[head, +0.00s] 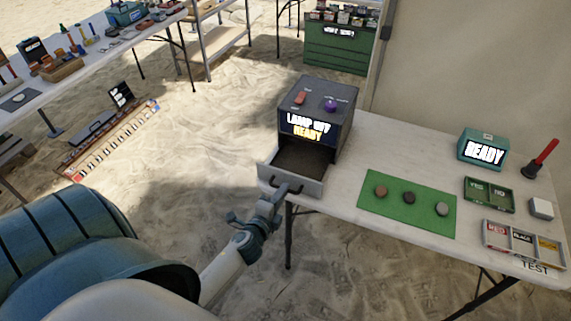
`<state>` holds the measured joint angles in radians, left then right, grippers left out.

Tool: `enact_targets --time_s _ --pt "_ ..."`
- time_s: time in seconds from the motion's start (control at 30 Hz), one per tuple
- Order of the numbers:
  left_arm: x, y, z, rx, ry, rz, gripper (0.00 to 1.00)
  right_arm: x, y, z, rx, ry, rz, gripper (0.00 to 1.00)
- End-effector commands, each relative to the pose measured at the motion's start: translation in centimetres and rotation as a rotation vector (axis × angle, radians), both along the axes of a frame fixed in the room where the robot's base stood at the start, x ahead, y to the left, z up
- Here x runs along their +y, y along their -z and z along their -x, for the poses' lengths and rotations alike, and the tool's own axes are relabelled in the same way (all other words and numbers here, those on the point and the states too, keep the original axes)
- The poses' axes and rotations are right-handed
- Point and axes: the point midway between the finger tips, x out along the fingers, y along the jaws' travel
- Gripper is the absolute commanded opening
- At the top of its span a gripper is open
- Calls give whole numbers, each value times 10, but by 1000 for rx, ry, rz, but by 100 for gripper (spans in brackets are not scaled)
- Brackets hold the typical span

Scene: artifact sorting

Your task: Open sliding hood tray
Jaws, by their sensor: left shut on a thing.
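The dark grey hood box (318,112) stands at the left end of the white table. My left gripper (283,190) reaches up from the lower left and is shut on the dark tray handle (294,189) at the tray's front. The gripper hides part of the handle. My right gripper is not in view.
On the white table (340,215) lie a green mat (407,222) with three round stones, a green YES/NO tray (489,195), a sorting tray (523,241) and a teal READY box (482,149). Open sand (180,140) lies left of the table.

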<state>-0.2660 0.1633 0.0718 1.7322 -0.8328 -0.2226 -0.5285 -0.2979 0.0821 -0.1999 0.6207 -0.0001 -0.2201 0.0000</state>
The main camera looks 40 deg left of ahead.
Motion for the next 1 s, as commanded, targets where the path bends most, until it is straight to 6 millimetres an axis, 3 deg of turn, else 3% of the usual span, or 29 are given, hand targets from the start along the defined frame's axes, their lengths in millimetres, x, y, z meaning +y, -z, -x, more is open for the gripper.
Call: enact_targets --time_s 0.23,0.27,0.3,0.33,0.77,1.0 --pt "0 0 0 0 0 -1 0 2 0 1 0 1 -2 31" --pt "0 0 0 0 0 -1 16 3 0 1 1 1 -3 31" --pt "0 0 0 0 0 -1 26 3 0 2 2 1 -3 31" --pt "0 0 0 0 0 -1 28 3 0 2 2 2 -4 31" --pt "-1 0 3 0 0 -1 28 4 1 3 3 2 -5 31" --pt "-6 -4 25 1 1 -1 28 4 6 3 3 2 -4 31"
